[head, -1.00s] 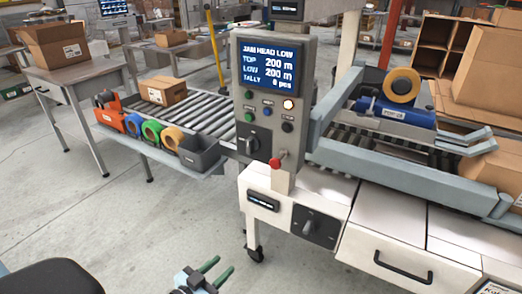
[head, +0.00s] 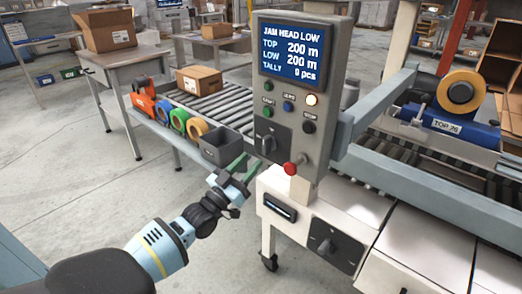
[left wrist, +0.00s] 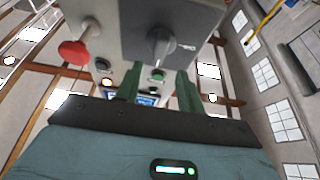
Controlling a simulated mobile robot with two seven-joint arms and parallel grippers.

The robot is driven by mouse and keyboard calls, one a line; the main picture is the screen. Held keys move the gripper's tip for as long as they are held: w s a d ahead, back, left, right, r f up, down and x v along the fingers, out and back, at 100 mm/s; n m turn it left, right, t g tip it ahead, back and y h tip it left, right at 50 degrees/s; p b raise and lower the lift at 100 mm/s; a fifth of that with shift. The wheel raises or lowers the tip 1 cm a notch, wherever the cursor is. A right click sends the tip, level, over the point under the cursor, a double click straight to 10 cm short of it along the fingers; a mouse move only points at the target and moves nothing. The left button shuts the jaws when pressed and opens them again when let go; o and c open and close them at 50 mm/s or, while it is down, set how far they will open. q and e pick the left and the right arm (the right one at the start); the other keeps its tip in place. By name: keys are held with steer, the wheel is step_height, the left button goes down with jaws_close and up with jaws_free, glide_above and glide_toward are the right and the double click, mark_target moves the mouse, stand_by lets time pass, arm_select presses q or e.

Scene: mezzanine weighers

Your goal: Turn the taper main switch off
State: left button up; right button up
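The taper's grey control panel (head: 335,62) carries a rotary switch (head: 266,138) on a dark plate. A second rotary switch (head: 327,247) sits on a dark plate on the white body below. Neither view clearly labels one as the main switch. My left gripper (head: 243,166), with green fingers, is just left of and below the panel's switch, apart from it. In the left wrist view its fingers (left wrist: 157,88) are spread with nothing between them, and the grey knob (left wrist: 160,46) shows beyond them. My right gripper is out of view.
A red mushroom button (head: 294,167) juts out below the panel switch; it also shows in the left wrist view (left wrist: 74,53). A dark grey bin (head: 222,147) and tape rolls (head: 179,120) stand left of the gripper. The floor in front is clear.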

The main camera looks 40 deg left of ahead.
mark_target(263, 147)
arm_select(q)
steer(key=shift+x, duration=2.95)
jaws_close()
